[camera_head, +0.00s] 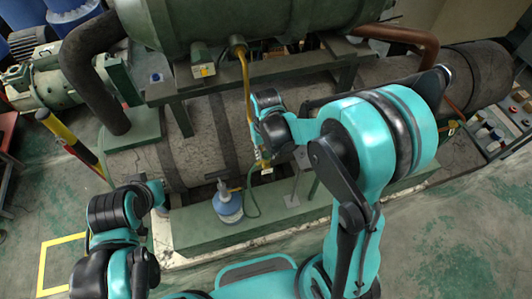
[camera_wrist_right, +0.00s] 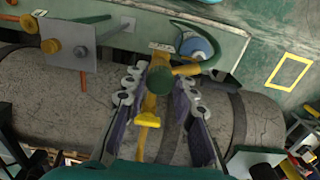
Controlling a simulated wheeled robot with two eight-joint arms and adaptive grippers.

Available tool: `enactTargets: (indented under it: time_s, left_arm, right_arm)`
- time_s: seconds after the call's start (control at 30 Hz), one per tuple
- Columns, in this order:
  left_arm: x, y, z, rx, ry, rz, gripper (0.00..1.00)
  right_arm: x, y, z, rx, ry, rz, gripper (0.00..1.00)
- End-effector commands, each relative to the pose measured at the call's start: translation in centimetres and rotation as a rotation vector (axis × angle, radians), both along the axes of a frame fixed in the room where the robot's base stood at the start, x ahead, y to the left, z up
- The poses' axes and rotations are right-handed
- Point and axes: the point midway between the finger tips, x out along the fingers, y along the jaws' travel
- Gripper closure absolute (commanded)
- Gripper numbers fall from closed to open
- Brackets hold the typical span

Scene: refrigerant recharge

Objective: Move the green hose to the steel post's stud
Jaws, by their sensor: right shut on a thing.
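The green hose (camera_head: 249,203) loops from the blue-and-white bottle (camera_head: 228,206) up to the brass valve area. In the right wrist view its curved green length (camera_wrist_right: 218,52) ends in a yellow and green fitting (camera_wrist_right: 186,72) by the yellow valve (camera_wrist_right: 149,120). My right gripper (camera_wrist_right: 163,76) is shut around the fitting there, its pads on both sides; the exact contact is unclear.
A large green tank (camera_head: 230,18) hangs above, with a brass pipe (camera_head: 245,75) coming down from it. A grey cracked cylinder (camera_head: 205,145) lies behind the green base beam (camera_head: 195,238). Open floor lies at the lower right.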

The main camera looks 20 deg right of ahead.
Motion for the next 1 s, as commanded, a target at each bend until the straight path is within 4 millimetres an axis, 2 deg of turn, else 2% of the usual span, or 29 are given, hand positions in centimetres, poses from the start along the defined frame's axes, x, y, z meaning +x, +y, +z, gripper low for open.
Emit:
enactTargets:
  time_s: [0.07, 0.33, 0.67, 0.9, 1.0]
  left_arm:
    - [0.0, 0.0, -0.1, 0.000, 0.000, 0.000, 1.00]
    - [0.0, 0.0, -0.9, 0.000, 0.000, 0.000, 1.00]
    - [0.0, 0.0, -0.9, 0.000, 0.000, 0.000, 1.00]
    - [0.0, 0.0, -1.5, 0.000, 0.000, 0.000, 1.00]
    - [0.0, 0.0, -1.6, 0.000, 0.000, 0.000, 1.00]
  right_arm:
    - [-0.1, 0.1, -0.1, 0.002, 0.002, 0.017, 1.00]
    - [-0.1, 0.1, -0.1, 0.002, 0.001, 0.296, 1.00]
    - [-0.1, 0.1, -0.1, 0.002, 0.002, 0.333, 1.00]
    - [-0.1, 0.1, -0.2, 0.002, 0.001, 0.592, 1.00]
    - [-0.1, 0.1, -0.1, 0.003, 0.001, 0.632, 1.00]
